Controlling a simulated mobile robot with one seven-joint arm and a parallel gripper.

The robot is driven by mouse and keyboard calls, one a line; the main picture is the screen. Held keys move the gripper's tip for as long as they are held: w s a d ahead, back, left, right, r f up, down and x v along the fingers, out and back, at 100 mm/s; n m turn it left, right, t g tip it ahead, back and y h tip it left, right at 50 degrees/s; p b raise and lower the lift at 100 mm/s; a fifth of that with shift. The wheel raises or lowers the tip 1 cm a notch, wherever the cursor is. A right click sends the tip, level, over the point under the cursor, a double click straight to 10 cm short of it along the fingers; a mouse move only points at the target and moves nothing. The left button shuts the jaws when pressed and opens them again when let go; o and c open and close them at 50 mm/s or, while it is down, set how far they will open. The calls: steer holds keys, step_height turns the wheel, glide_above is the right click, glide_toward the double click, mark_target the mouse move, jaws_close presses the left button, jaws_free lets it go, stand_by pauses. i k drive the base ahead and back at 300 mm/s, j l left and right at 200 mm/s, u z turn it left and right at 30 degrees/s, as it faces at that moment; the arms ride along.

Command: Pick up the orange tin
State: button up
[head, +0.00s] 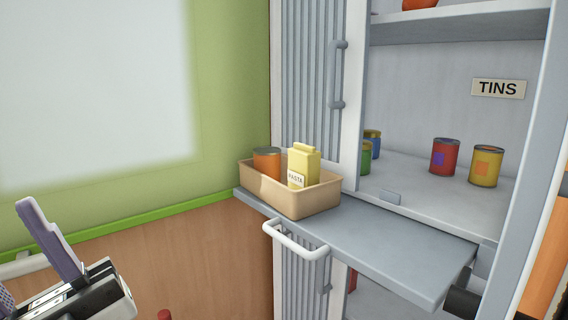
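The orange tin (267,162) stands upright in a tan crate (297,205), at its left end. Its lower part is hidden behind the crate's wall. A yellow pasta box (303,165) stands beside it on the right. The crate rests at the left end of a grey pull-out shelf (400,245). My gripper (30,262) is at the lower left, well away from the crate and partly cut off by the frame edge. Its purple fingers are apart, and I see nothing held between them.
A cupboard shelf labelled TINS (498,88) holds a red tin (445,157), a yellow tin (486,167), and blue and green tins partly hidden by the frame post. A white handle (296,240) projects below the crate. The pull-out shelf is bare right of the crate.

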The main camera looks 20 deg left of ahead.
mark_target(267, 160)
steer(key=i+j+z, duration=0.25)
steer(key=j, duration=0.2)
steer(key=j+z, duration=0.25)
steer(key=j, duration=0.25)
steer(key=i+j+z, duration=0.1)
steer(key=j+z, duration=0.15)
steer(key=j, duration=0.25)
